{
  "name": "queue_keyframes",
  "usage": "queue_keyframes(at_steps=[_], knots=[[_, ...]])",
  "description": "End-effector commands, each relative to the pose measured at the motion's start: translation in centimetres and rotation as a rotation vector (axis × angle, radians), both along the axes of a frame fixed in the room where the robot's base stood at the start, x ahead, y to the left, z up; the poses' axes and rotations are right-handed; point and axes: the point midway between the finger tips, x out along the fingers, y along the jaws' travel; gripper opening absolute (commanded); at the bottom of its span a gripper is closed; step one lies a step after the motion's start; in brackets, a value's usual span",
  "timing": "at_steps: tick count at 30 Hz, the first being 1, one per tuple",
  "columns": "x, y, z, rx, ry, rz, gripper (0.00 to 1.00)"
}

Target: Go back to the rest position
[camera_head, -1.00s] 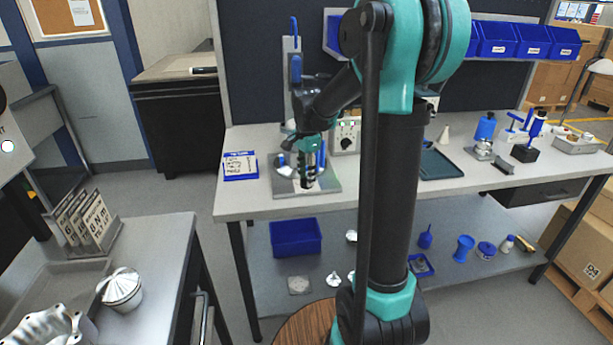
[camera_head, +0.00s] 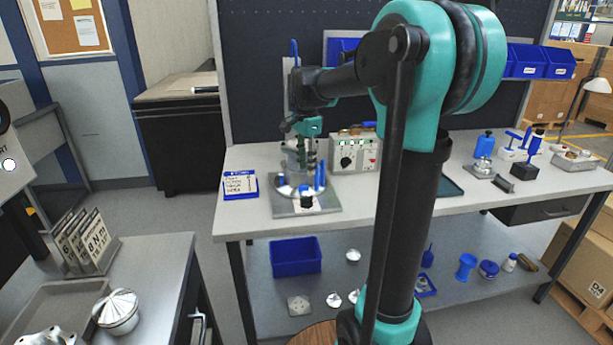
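My gripper (camera_head: 308,160) hangs pointing down over a round fixture on a grey base plate (camera_head: 330,207) on the workbench. The fixture carries blue upright parts (camera_head: 320,176) and a small black piece (camera_head: 307,203) near its front. The fingers are small and overlap the fixture behind them, so I cannot tell whether they are open, shut or holding anything. My arm rises at the right of centre and bends over to the left towards the bench.
A grey control box (camera_head: 354,153) stands right of the fixture, and a blue-framed sign (camera_head: 240,185) lies left. Blue bins (camera_head: 525,61) hang at the back right.

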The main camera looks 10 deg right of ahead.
Motion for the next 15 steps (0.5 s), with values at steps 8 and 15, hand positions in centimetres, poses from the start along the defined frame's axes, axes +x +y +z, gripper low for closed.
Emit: queue_keyframes(at_steps=[8, 15], knots=[[-0.04, -0.01, 0.74, 0.0, 0.0, 0.0, 0.32], [-0.5, -0.15, 0.21, 0.001, -0.008, 0.025, 0.32]])
